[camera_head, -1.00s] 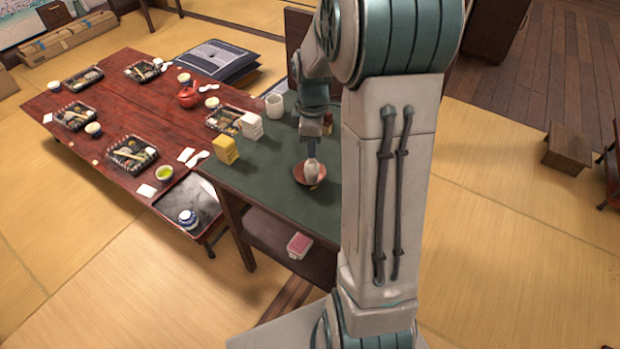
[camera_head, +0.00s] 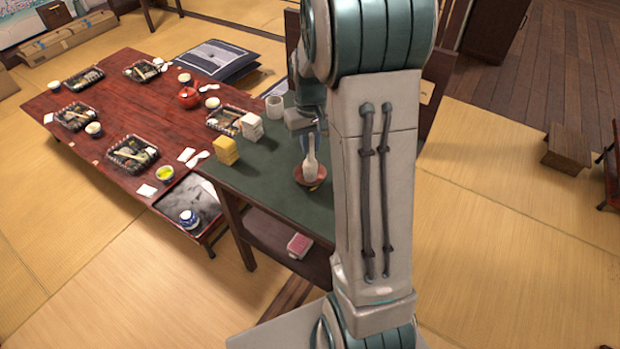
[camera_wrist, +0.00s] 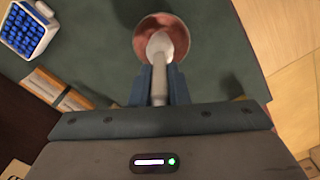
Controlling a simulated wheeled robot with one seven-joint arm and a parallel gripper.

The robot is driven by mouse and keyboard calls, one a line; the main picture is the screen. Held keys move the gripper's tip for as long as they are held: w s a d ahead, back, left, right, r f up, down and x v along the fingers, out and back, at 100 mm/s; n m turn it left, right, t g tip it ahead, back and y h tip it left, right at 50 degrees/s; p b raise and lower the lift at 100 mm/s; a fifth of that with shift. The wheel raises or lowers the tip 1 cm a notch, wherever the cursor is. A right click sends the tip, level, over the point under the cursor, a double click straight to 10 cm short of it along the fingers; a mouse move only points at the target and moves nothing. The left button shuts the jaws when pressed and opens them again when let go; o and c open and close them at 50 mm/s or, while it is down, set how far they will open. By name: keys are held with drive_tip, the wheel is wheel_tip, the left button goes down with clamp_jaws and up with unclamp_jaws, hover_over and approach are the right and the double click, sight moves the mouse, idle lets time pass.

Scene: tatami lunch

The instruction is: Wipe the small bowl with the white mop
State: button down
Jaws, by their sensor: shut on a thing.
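The small bowl (camera_head: 311,180) is reddish brown and stands upright on the dark green table. It also shows in the wrist view (camera_wrist: 148,24). The white mop (camera_head: 309,158) has its pale head (camera_wrist: 161,45) in or just over the bowl. Whether the head touches the bowl's inside cannot be told. My gripper (camera_wrist: 159,88) is shut on the mop's handle, just on the near side of the bowl in the wrist view. In the head view my arm hides part of the gripper and the table's right side.
Yellow blocks (camera_head: 227,150), white blocks (camera_head: 252,125) and a pale cup (camera_head: 274,106) stand on the green table (camera_head: 265,185), left of and behind the bowl. A blue-filled white container (camera_wrist: 25,30) shows in the wrist view. A low red table (camera_head: 120,105) with trays stands left.

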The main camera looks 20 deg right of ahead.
idle(0.3)
drive_tip(key=n, duration=0.6)
drive_tip(key=shift+s+a, duration=0.15)
drive_tip(key=n, duration=0.5)
drive_tip(key=shift+s+a, duration=0.1)
drive_tip(key=shift+a+n, duration=0.1)
drive_tip(key=shift+n, duration=1.3)
drive_tip(key=m, duration=0.6)
drive_tip(key=shift+s+d+f+m, duration=0.1)
drive_tip(key=shift+d+m, duration=0.1)
drive_tip(key=shift+m, duration=0.1)
drive_tip(key=m, duration=0.7)
drive_tip(key=shift+d, duration=0.25)
